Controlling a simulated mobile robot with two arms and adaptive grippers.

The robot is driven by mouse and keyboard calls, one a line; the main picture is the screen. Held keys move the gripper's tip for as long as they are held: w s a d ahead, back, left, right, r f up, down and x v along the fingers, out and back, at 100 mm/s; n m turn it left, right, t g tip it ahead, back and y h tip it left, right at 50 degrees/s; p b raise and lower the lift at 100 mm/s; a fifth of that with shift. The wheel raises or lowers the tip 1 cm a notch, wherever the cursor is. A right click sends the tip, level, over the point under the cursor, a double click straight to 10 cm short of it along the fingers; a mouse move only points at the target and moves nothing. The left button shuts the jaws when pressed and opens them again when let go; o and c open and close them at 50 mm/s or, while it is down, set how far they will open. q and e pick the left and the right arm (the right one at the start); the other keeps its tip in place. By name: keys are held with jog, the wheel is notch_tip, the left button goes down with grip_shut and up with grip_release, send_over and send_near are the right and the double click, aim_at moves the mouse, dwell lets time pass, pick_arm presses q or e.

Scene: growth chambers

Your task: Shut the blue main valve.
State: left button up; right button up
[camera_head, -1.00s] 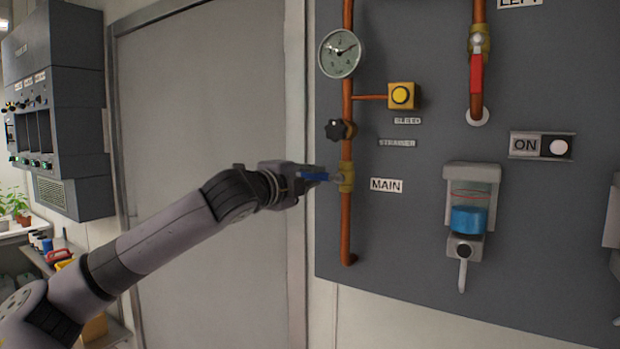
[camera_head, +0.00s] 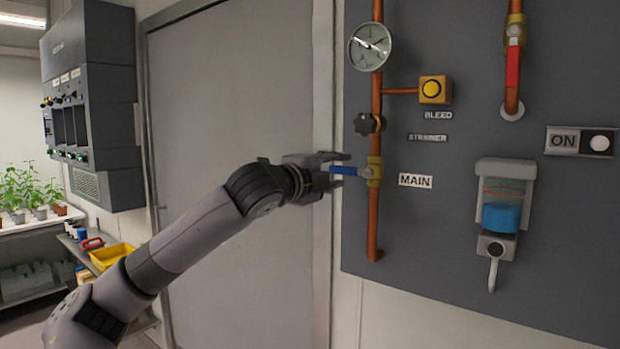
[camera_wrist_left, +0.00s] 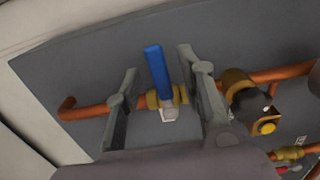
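The main valve (camera_head: 374,171) has a brass body on a vertical copper pipe, beside a MAIN label. Its blue handle (camera_head: 344,170) points left, crosswise to the pipe. In the left wrist view the blue handle (camera_wrist_left: 157,72) also stands across the pipe. My left gripper (camera_head: 340,163) is at the handle. In the wrist view its two fingers (camera_wrist_left: 157,62) are spread, one on each side of the handle, with gaps between. The handle's near end is partly hidden by the gripper in the head view. My right gripper is not in view.
On the same pipe are a black knob (camera_head: 368,124), a yellow bleed button (camera_head: 433,89) and a gauge (camera_head: 371,46). A red-handled valve (camera_head: 512,65) and a reservoir with blue liquid (camera_head: 503,205) are to the right. A grey door (camera_head: 240,110) stands behind my arm.

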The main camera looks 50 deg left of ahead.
pick_arm(q)
jog(key=v, duration=1.1)
jog(key=shift+f, duration=0.1)
dwell(0.4)
